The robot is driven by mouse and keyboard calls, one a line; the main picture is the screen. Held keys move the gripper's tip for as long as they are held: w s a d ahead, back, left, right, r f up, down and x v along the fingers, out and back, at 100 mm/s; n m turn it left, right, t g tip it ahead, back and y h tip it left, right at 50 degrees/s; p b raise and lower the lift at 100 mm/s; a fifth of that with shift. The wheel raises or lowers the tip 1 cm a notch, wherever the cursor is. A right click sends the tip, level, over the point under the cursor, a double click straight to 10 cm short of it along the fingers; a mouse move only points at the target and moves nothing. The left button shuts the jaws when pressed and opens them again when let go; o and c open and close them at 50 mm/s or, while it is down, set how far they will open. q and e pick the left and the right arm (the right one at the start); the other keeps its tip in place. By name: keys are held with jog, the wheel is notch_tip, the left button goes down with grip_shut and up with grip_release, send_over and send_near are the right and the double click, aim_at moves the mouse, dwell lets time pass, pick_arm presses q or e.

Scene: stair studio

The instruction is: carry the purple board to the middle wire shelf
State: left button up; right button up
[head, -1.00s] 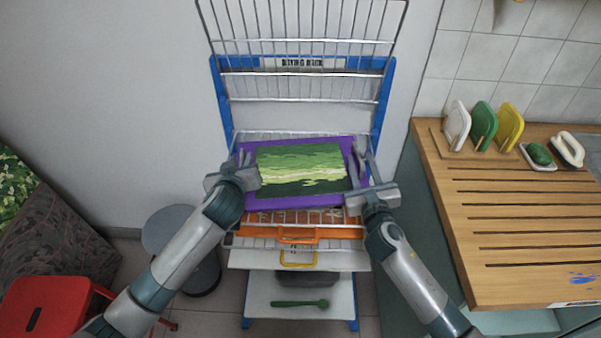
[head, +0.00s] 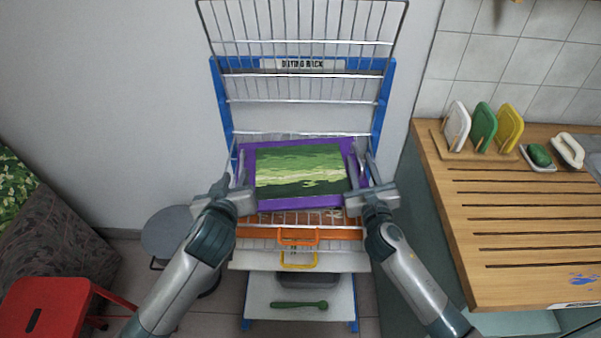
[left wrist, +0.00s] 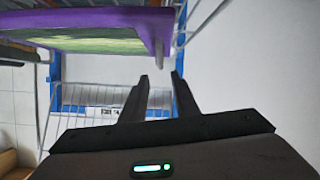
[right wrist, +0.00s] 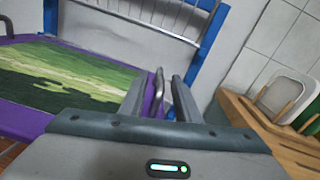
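The purple board (head: 300,202) carries a green landscape picture and lies on the blue-framed rack at the height of a wire shelf. Its underside contact is hidden in the head view. It has a grey handle at its side. My left gripper (head: 236,168) is open and empty at the board's left side. In the left wrist view the board (left wrist: 100,17) is beyond the open fingers (left wrist: 160,80), clear of them. My right gripper (head: 364,162) is open at the right side. In the right wrist view the handle (right wrist: 158,88) appears between its parted fingers (right wrist: 160,80).
A wooden counter (head: 520,215) stands close on the right.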

pick_arm(q)
jog(key=shift+v, duration=0.9)
pick_arm(e)
jog(key=s, duration=0.4)
jog(key=s+d, duration=0.1)
jog(key=s, duration=0.7)
jog(key=shift+d, duration=0.2)
jog(key=shift+f, duration=0.1)
